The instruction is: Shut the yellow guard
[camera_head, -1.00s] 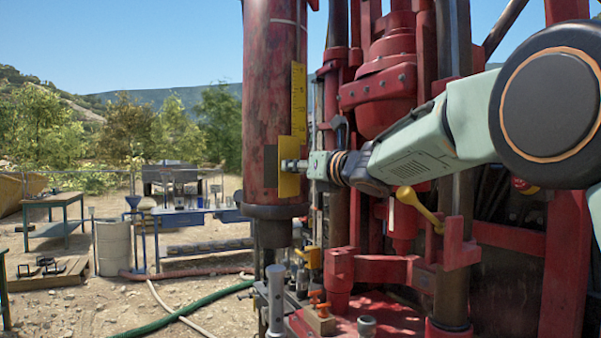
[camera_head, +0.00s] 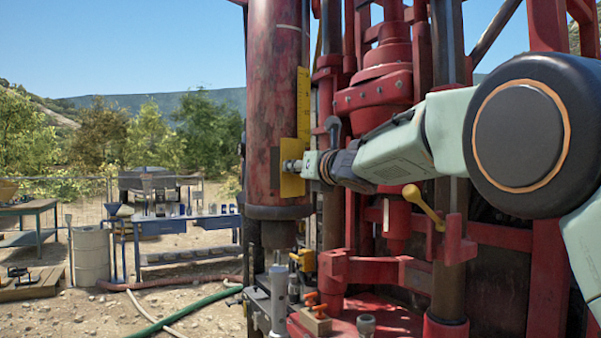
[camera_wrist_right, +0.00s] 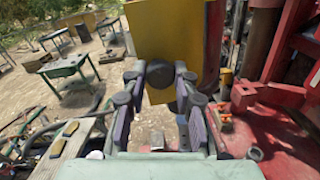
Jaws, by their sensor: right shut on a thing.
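The yellow guard (camera_head: 291,184) shows in the head view as a flat upright plate against the front of the red, rust-marked cylinder. In the right wrist view the yellow panel (camera_wrist_right: 172,35) fills the upper middle, with a round dark knob (camera_wrist_right: 160,73) on its near face. My right gripper (camera_head: 298,166) reaches in from the right at the plate. In the right wrist view my right gripper (camera_wrist_right: 159,82) has its fingers on either side of the knob and is shut on it. The gripper hides part of the plate. My left gripper is in neither view.
A yellow marked strip (camera_head: 303,105) runs up the red cylinder (camera_head: 273,90) above the plate. Red rig posts and a yellow lever (camera_head: 423,206) stand to the right. Blue worktables (camera_head: 185,227), a pale drum (camera_head: 91,255) and a green hose (camera_head: 185,314) lie left on open ground.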

